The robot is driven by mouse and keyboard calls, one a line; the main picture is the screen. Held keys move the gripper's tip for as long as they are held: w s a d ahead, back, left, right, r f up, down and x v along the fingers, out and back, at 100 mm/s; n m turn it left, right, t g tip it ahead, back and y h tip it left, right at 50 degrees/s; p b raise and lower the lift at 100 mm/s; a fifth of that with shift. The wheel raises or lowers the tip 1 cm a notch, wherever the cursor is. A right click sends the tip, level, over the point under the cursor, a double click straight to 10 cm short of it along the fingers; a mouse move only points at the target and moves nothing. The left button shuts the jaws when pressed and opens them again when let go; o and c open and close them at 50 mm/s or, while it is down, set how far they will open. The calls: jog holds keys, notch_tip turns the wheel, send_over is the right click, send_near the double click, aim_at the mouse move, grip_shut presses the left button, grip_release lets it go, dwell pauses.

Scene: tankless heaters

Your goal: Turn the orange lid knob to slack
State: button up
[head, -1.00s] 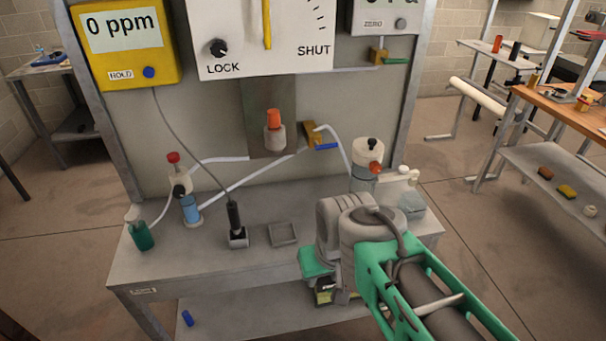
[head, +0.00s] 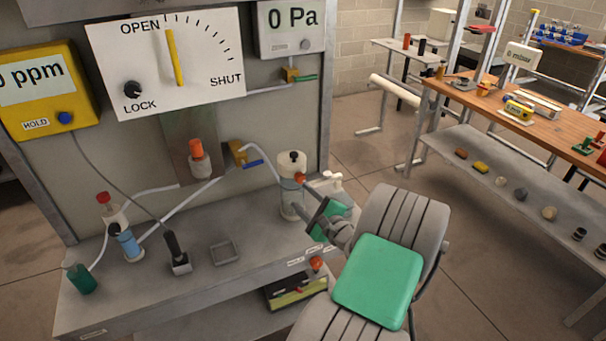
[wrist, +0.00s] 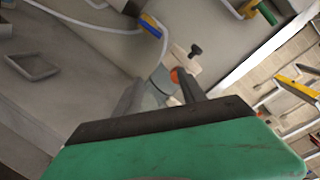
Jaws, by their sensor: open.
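The orange lid knob (head: 300,178) sticks out from the side of the white lid (head: 292,163) of a clear jar (head: 291,200) on the bench's right part. A black knob (head: 294,155) stands on top of that lid. My gripper (head: 309,187) reaches in from the lower right, its dark finger tip at the orange knob. In the wrist view the orange knob (wrist: 176,75) shows beside the dark finger (wrist: 188,84), partly covered by it. My gripper is open; I cannot tell whether it touches the knob, and the knob's turn is not readable.
Another orange knob (head: 196,148) sits on a white fitting on the panel. A brass valve with a blue lever (head: 240,154) and a hose are left of the jar. A white bottle (head: 330,181) stands behind my gripper. An empty tray (head: 225,252) lies on the bench.

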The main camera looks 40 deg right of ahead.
aim_at(302, 180)
jog(key=w+d, duration=0.1)
jog(key=w, duration=0.1)
jog(key=w+d+m+h+p, duration=0.1)
jog(key=d, duration=0.1)
jog(key=w+d+m, duration=0.1)
jog(key=w, duration=0.1)
jog(key=shift+w+d+r+t+h+p, duration=0.25)
jog(key=shift+w+t+h+p, duration=0.05)
jog(key=shift+p, duration=0.05)
jog(key=shift+c, duration=0.6)
grip_shut()
